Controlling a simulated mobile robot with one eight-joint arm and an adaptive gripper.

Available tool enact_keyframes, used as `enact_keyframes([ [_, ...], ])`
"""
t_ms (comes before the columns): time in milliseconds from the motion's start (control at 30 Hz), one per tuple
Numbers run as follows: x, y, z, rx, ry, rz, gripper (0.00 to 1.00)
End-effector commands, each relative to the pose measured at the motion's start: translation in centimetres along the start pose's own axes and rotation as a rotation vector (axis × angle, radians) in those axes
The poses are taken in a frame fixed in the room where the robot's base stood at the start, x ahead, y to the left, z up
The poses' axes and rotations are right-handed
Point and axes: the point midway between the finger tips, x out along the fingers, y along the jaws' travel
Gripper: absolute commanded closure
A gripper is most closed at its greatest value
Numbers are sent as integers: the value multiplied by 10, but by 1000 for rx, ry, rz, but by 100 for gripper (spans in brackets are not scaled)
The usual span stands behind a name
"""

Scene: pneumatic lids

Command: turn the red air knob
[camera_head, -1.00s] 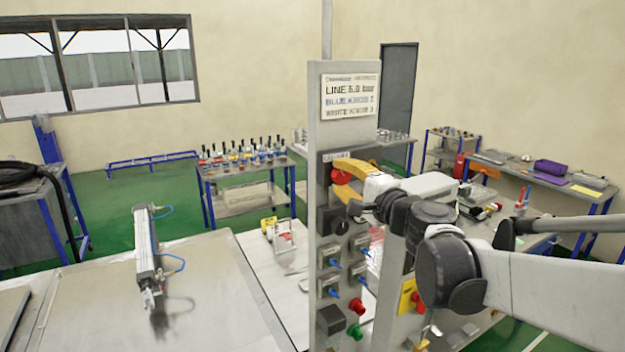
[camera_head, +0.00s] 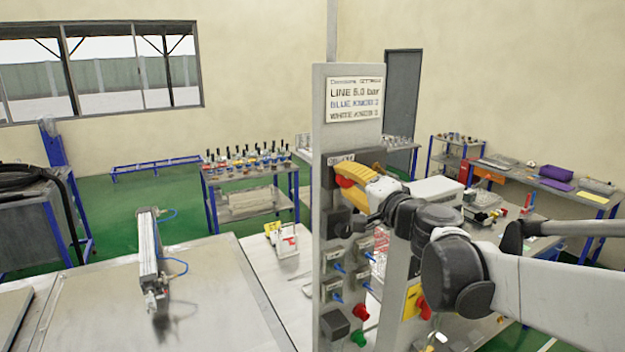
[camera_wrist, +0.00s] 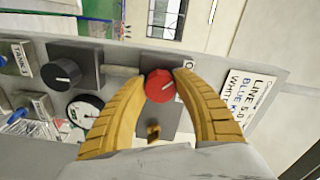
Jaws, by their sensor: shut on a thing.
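The red air knob (camera_wrist: 160,86) sits on a grey square plate on the panel, in the middle of the wrist view. In the head view the red knob (camera_head: 345,181) shows only in part, beside the yellow fingers. My gripper (camera_wrist: 160,84) has its two yellow fingers on either side of the knob, closed on it. In the head view my gripper (camera_head: 358,174) reaches the upper part of the panel from the right. A small yellow part lies below the knob on the plate in the wrist view.
The grey panel (camera_head: 320,130) stands upright with a sign (camera_head: 354,101) above. A black knob (camera_wrist: 62,72) and a gauge (camera_wrist: 84,112) are near the red knob. Blue valves and a lower red knob (camera_head: 360,312) are below.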

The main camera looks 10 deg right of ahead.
Motion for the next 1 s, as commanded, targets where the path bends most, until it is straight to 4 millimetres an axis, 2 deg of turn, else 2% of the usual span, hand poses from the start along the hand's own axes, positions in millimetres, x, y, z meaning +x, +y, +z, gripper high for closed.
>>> enact_keyframes([
  [100, 1, -1, -1, 1, 1, -1, 96],
  [133, 1, -1, -1, 1, 1, -1, 60],
  [200, 1, -1, -1, 1, 1, -1, 42],
  [567, -4, 0, 0, 1, 1, 0, 42],
  [667, -17, 0, -1, 1, 2, 0, 42],
  [1000, -90, 0, -1, 1, 4, 1, 42],
])
